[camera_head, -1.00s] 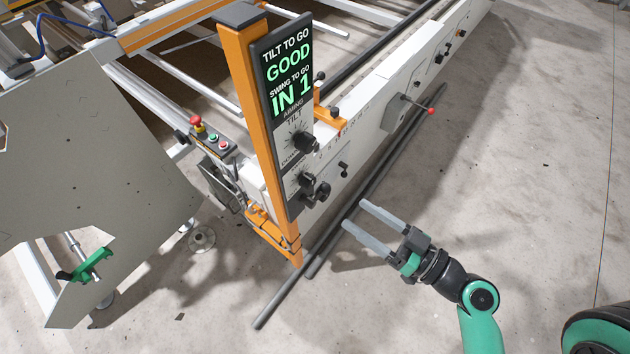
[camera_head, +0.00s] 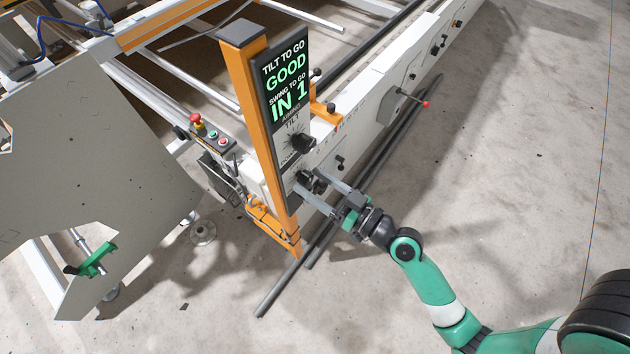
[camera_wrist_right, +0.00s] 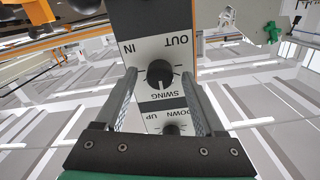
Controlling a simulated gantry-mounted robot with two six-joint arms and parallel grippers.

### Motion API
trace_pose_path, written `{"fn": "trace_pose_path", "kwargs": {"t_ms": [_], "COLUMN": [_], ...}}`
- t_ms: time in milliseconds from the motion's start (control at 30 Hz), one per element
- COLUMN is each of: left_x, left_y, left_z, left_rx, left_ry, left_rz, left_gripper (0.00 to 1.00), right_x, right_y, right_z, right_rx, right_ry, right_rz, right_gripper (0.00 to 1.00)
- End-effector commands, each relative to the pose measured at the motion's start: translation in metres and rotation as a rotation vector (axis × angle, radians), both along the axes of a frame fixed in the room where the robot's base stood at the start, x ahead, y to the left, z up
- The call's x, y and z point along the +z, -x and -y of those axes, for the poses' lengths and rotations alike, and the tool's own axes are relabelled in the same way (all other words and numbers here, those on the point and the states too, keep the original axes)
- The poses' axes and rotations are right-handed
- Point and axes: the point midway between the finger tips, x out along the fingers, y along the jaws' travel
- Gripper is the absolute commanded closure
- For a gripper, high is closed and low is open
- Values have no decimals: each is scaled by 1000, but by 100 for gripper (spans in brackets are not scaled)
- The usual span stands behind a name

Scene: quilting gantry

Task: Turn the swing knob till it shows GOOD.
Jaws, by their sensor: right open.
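The swing knob (camera_head: 305,179) is the black lower knob on the face of the orange post. In the right wrist view the swing knob (camera_wrist_right: 160,73) appears upside down, with IN and OUT marked beyond it. The display (camera_head: 287,80) above reads TILT TO GO GOOD and SWING TO GO IN 1. My right gripper (camera_head: 309,181) is open, its two fingers reaching toward the swing knob. In the right wrist view the fingers lie on either side of the knob with gaps; contact is not visible. My left gripper is not in view.
The tilt knob (camera_head: 302,143) sits just above the swing knob on the same panel. A button box with a red stop button (camera_head: 196,120) stands left of the post. A red-tipped lever (camera_head: 424,104) sticks out to the right. Bare floor lies at right.

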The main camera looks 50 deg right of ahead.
Motion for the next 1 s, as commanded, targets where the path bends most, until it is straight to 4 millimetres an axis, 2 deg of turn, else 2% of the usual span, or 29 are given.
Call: {"fn": "trace_pose_path", "kwargs": {"t_ms": [33, 67, 433, 767, 1000], "left_x": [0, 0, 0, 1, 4], "left_y": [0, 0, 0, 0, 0], "left_z": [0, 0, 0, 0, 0], "left_rx": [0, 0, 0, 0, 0], "left_ry": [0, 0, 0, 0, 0], "left_rz": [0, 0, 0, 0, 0], "left_gripper": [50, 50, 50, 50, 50], "right_x": [0, 0, 0, 0, 1], "right_y": [0, 0, 0, 1, 1], "right_z": [0, 0, 0, 0, 0], "right_rx": [0, 0, 0, 0, -1], "right_ry": [0, 0, 0, -26, -138], "right_rz": [0, 0, 0, -1, -3], "right_gripper": [29, 34, 100, 100, 100]}}
